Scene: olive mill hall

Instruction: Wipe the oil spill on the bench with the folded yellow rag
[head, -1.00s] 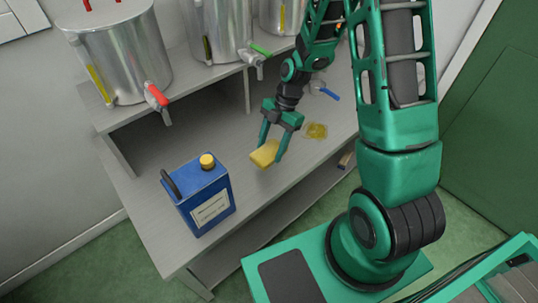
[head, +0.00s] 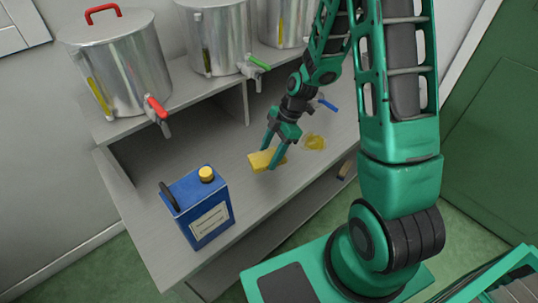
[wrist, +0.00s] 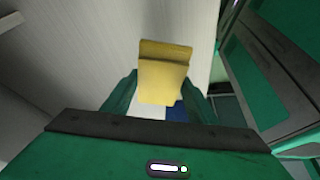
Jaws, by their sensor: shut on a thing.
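The folded yellow rag (head: 261,160) is held between the fingers of my gripper (head: 275,154), which is shut on it. It also fills the middle of the wrist view (wrist: 163,80), with a green finger on each side. The oil spill (head: 315,142) is a small, irregular yellow patch on the grey bench (head: 272,205), to the right of the rag and apart from it in the head view. I cannot tell whether the rag touches the bench.
A blue canister (head: 203,207) with a yellow cap stands near the bench's front edge, left of my gripper. Metal tanks with red (head: 118,62) and green (head: 217,42) tap handles stand on the raised shelf behind. A blue handle (head: 328,104) shows beyond the spill.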

